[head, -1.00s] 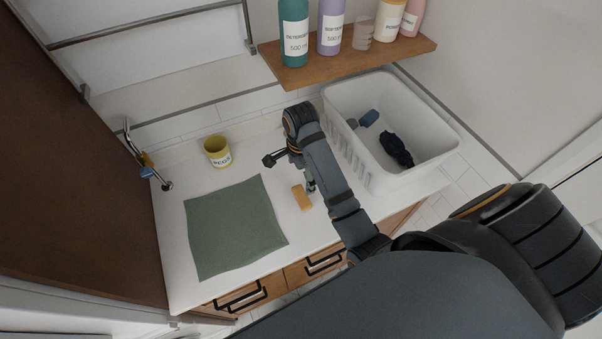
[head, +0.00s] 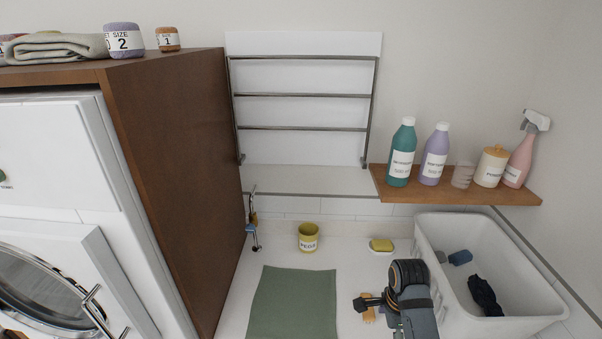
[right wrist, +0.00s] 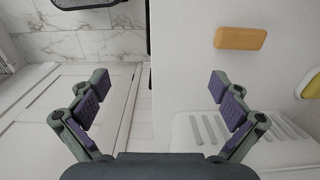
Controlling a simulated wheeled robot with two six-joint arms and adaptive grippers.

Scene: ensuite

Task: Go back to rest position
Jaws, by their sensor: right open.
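My right gripper (right wrist: 158,95) is open and empty in the right wrist view, its two purple-padded fingers wide apart. An orange-tan block (right wrist: 240,38) lies on the white counter beyond the right finger, apart from it. In the head view my right gripper (head: 368,302) is partly hidden at the end of my right arm, over the counter. The block (head: 369,315) shows just below it, partly covered. My left gripper is not in view.
A white basket (head: 432,270) with dark items stands right of my arm. A green cloth (head: 290,303), a yellow pegs cup (head: 308,238) and a yellow soap dish (head: 381,246) are on the counter. A shelf (head: 455,190) holds bottles. A brown cabinet side (head: 175,170) stands left.

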